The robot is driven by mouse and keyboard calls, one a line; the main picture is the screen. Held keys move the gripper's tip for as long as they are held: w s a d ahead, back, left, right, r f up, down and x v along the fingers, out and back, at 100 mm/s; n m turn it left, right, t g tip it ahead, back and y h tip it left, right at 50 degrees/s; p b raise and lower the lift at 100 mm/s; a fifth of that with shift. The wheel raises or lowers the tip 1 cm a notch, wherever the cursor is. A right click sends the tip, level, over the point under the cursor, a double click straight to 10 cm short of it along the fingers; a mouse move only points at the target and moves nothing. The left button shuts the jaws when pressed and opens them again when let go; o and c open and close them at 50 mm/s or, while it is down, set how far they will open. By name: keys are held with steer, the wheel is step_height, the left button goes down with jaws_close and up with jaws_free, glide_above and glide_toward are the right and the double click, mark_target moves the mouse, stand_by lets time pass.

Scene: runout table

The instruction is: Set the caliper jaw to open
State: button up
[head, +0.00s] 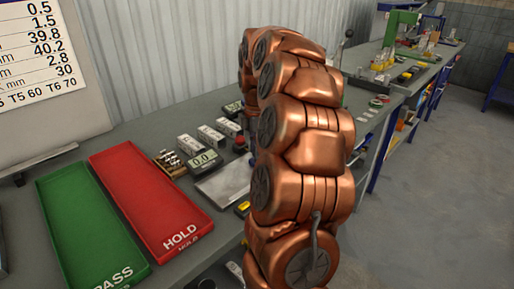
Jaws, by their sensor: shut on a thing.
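My copper-coloured arm stands in the middle of the head view and covers part of the bench. My gripper is not visible; it is hidden behind the arm or out of frame. I cannot make out a caliper or its jaw. A small digital readout (204,161) showing zeros sits on the bench just left of my arm, beside a flat grey plate (225,184). I cannot tell whether that readout belongs to a caliper.
A red HOLD tray (150,200) and a green PASS tray (85,225) lie at the left. A wooden block with pins (170,163) and pale blocks (211,135) stand near the readout. A green press (398,25) stands farther back. Floor at the right is clear.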

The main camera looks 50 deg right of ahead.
jaws_close()
steer(key=a+b, duration=0.1)
steer(key=a, duration=0.9)
steer(key=shift+w+a, duration=0.15)
steer(key=shift+a, duration=0.05)
steer(key=shift+o, duration=2.1)
jaws_free()
steer(key=shift+a, duration=0.15)
steer(key=o, duration=0.3)
